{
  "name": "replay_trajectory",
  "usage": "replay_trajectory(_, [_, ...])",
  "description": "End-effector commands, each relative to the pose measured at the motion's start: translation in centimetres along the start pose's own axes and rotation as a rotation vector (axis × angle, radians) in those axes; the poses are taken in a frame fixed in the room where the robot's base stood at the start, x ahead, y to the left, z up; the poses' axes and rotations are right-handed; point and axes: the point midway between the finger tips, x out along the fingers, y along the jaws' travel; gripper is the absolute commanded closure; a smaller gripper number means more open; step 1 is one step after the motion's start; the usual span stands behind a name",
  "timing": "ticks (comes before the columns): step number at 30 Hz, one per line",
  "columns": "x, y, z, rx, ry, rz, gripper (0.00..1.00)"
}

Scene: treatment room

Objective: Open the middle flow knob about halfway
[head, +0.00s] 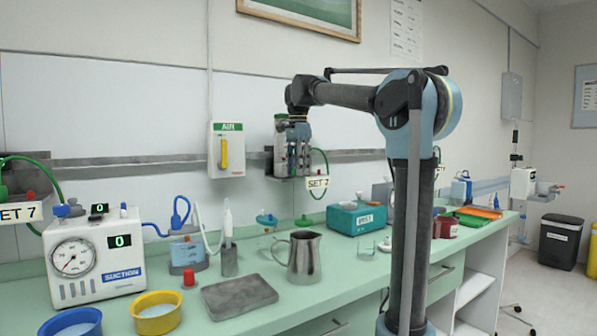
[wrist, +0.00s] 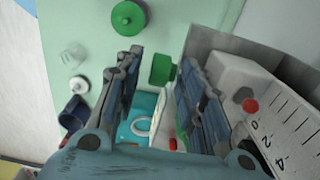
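The middle flow unit (head: 270,162), above a "SET 7" label, hangs on the wall rail and is largely hidden behind my gripper (head: 297,160) in the head view. In the wrist view, a green knob (wrist: 163,69) shows between the two spread fingers of my gripper (wrist: 160,62), with a visible gap on each side. The fingers are apart and I see no contact with the knob. The unit's grey housing, a red knob (wrist: 250,105) and a scale (wrist: 285,128) with numbers lie to the right. How far the knob is turned cannot be told.
A similar unit (head: 28,178) hangs at the far left. A white AIR box (head: 226,140) is on the wall left of my gripper. Below stand a metal jug (head: 304,256), a teal box (head: 356,218) and a suction machine (head: 96,258) on the green counter (head: 330,288).

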Motion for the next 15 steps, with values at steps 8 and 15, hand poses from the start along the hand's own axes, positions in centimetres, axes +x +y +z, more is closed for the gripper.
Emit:
replay_trajectory(8, [0.37,0.01,-0.02,0.000,0.000,0.000,0.63])
replay_trajectory(15, [0.36,0.04,-0.08,0.001,0.000,0.001,1.00])
